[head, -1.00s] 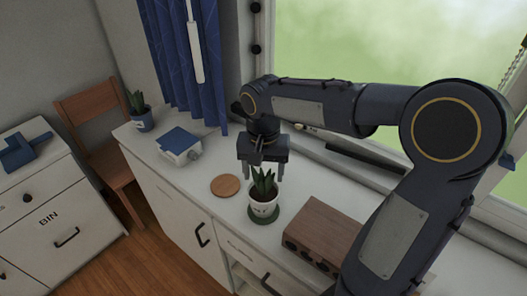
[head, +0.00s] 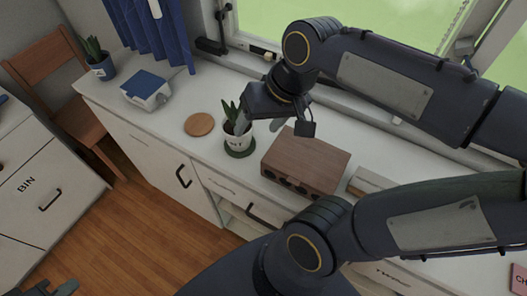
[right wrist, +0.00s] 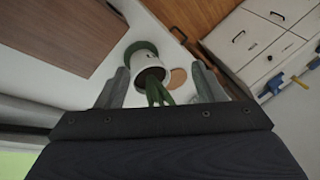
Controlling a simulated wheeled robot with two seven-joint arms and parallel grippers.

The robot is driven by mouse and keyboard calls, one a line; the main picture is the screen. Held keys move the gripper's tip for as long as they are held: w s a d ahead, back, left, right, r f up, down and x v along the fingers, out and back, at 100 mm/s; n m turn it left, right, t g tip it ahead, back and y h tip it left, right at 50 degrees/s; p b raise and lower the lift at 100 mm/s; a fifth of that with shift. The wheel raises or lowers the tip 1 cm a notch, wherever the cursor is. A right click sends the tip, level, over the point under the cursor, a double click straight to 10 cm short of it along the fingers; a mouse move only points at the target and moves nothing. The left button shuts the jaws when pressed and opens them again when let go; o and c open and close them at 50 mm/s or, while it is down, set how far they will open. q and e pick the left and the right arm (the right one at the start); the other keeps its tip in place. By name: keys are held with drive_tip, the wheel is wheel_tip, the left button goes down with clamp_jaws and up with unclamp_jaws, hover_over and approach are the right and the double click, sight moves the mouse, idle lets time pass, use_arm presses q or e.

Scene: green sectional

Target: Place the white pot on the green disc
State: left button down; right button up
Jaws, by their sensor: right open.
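The white pot (head: 237,137) with a green plant stands upright on the green disc (head: 240,153), on the white cabinet top. The disc's rim shows around the pot's base, also in the right wrist view (right wrist: 139,46). My right gripper (head: 261,124) is open, above and to the right of the pot, with one finger overlapping the plant in the picture. In the right wrist view the pot (right wrist: 149,68) and its leaves show beyond and between the spread fingers (right wrist: 162,84), with visible gaps. My left gripper (head: 52,289) is cut off at the bottom left; its jaws are unclear.
A wooden box (head: 305,160) stands close to the right of the pot. A round brown coaster (head: 199,124) lies to its left. The window is behind.

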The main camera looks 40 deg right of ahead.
drive_tip(key=s+a+f+n+t+y, duration=0.1)
drive_tip(key=s+a+f+t, duration=0.1)
drive_tip(key=s+f, duration=0.2)
drive_tip(key=shift+s+a+f+n, duration=0.3)
drive_tip(key=shift+s+a, duration=0.05)
drive_tip(key=shift+s, duration=0.2)
